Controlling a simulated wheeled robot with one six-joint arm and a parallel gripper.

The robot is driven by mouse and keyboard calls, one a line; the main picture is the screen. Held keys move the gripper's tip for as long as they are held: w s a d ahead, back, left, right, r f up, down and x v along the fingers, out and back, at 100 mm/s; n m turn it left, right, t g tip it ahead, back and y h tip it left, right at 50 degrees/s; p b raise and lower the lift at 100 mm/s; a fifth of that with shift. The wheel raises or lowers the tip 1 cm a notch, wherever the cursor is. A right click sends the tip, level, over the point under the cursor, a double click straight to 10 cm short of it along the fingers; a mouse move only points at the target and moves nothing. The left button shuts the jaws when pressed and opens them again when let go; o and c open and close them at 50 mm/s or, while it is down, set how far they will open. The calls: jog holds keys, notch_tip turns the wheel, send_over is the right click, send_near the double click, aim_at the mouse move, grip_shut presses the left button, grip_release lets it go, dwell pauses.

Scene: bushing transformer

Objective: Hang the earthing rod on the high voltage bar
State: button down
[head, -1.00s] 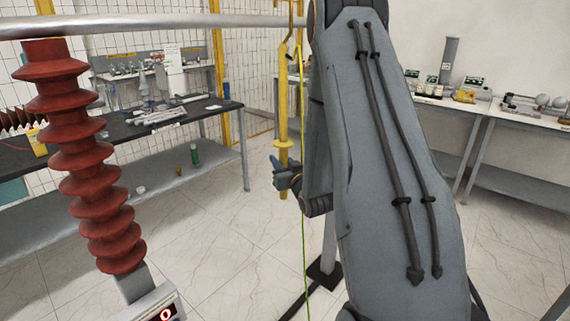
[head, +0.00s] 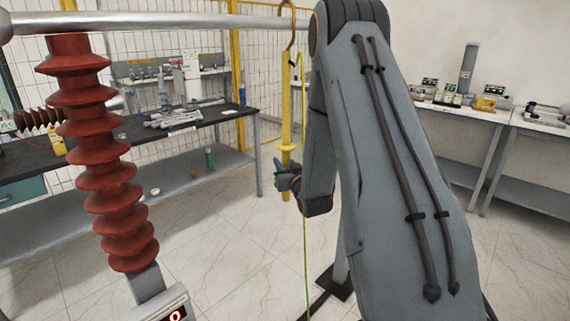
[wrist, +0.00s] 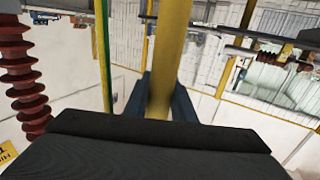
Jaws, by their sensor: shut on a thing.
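The earthing rod (head: 286,105) is a yellow, nearly upright pole with a bronze hook (head: 288,22) at its top and a collar low down. My gripper (head: 283,178) is shut on it just below the collar. The wrist view shows the rod (wrist: 169,55) between the blue-grey fingers (wrist: 164,100). The silver high voltage bar (head: 150,22) runs across the top left, above a red ribbed insulator (head: 105,150). In the head view the hook overlaps the bar near my arm. I cannot tell whether they touch.
A green-yellow cable (head: 305,220) hangs beside the rod. A dark workbench (head: 60,158) with equipment stands behind at left, and white tables (head: 465,112) stand at right. Tiled floor (head: 230,260) is clear between them.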

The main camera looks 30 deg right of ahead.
jog(key=shift+f+b, duration=0.9)
jog(key=shift+f, duration=0.55)
jog(key=c, duration=1.4)
grip_release()
jog(key=shift+f, duration=0.1)
jog(key=shift+s, duration=0.1)
